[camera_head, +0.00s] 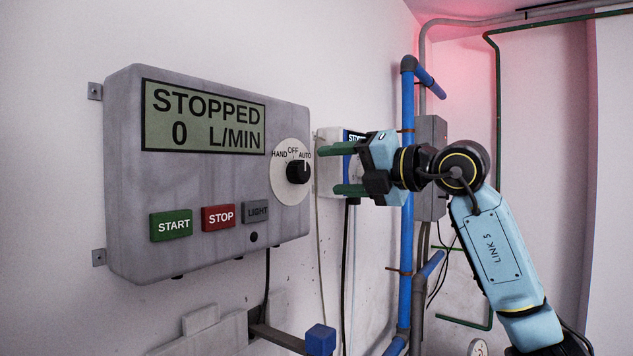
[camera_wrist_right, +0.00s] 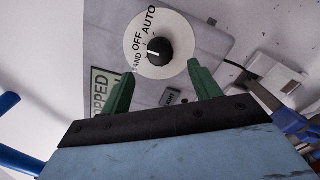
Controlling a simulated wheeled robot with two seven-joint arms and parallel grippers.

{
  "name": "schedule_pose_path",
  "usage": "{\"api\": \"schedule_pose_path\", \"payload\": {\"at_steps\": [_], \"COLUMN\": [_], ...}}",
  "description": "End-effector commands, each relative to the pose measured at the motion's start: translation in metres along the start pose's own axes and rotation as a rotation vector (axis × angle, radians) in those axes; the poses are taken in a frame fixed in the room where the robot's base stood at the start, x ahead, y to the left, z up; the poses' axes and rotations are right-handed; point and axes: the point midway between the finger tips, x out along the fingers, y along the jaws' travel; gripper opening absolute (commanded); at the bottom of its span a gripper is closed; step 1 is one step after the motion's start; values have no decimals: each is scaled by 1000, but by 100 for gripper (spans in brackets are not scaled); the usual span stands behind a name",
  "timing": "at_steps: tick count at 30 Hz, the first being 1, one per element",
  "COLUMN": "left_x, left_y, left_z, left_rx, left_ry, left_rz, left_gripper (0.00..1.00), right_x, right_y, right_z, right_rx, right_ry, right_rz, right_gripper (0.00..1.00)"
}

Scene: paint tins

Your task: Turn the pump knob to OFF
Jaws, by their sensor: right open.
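The pump knob (camera_head: 298,172) is black and sits on a round white dial (camera_head: 290,190) marked HAND, OFF and AUTO, on the right side of a grey control box (camera_head: 120,190). Its white pointer mark is toward AUTO. The box display (camera_head: 203,118) reads STOPPED, 0 L/MIN. My right gripper (camera_head: 328,170) is open and empty, to the right of the knob and apart from it, its green fingers pointing at the box. In the right wrist view the knob (camera_wrist_right: 156,50) shows just beyond the gap between the open fingers (camera_wrist_right: 160,70). My left gripper is not in view.
START (camera_head: 171,225), STOP (camera_head: 218,217) and LIGHT (camera_head: 255,212) buttons lie below the dial. A smaller box (camera_head: 328,180) is partly hidden behind my right gripper. Blue pipes (camera_head: 405,270) run down the wall. A blue block (camera_head: 320,340) is at the bottom.

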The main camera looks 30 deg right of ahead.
Motion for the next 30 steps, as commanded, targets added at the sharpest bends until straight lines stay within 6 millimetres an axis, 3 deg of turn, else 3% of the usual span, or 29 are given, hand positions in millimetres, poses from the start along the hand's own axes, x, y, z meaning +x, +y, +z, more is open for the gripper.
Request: {"api": "schedule_pose_path", "payload": {"at_steps": [3,10,30], "left_x": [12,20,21], "left_y": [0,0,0], "left_z": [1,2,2], "left_rx": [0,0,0], "left_ry": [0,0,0], "left_rz": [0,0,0], "left_gripper": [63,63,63], "right_x": [-27,-58,-64], "right_y": [-3,-2,0], "right_z": [-1,-1,0], "right_rx": [-2,-1,0], "right_ry": [-3,0,1], "right_rz": [-2,-1,1], "right_gripper": [62,62,62]}}
